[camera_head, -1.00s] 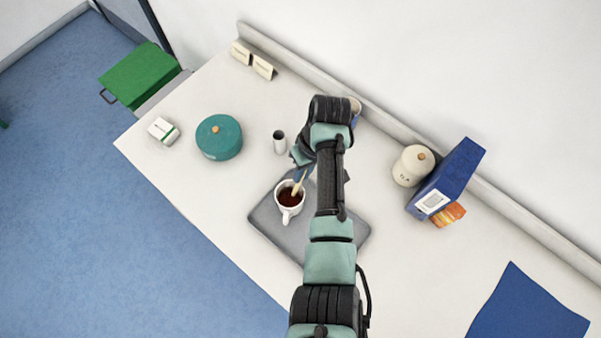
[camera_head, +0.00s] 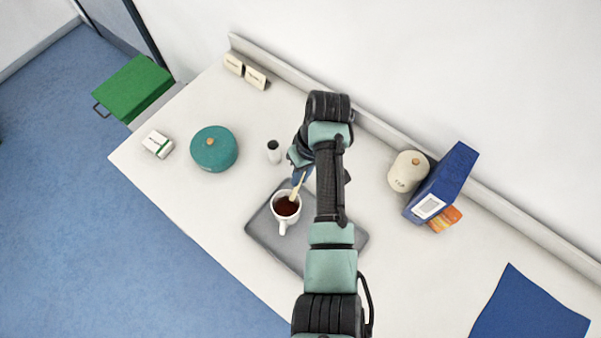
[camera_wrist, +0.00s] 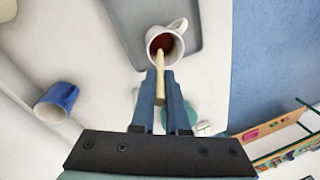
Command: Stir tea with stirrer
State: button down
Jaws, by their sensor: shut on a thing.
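A white mug of dark tea (camera_head: 287,207) stands on a grey tray (camera_head: 268,235), and it also shows in the wrist view (camera_wrist: 166,46). My gripper (camera_head: 303,173) is above and beside the mug, on its far side. In the wrist view my gripper (camera_wrist: 160,92) is shut on a pale wooden stirrer (camera_wrist: 160,76). The stirrer (camera_head: 297,187) slants down, with its lower end inside the mug at the tea. The mug's handle points toward the near side in the head view. My arm hides part of the tray.
A cream jar (camera_head: 408,171) and a blue box (camera_head: 443,182) stand to the right. A blue cup (camera_wrist: 58,101) shows in the wrist view.

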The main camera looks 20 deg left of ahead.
dwell(0.3)
jog(key=shift+s+a+v, duration=0.1)
jog(key=shift+a+v, duration=0.05)
jog(key=shift+v, duration=0.7)
jog(key=shift+s+a+v, duration=0.1)
jog(key=shift+s+v, duration=0.05)
jog(key=shift+v, duration=0.65)
jog(key=shift+s+a+v, duration=0.1)
jog(key=shift+a+v, duration=0.05)
jog(key=shift+v, duration=0.7)
jog(key=shift+r, duration=0.1)
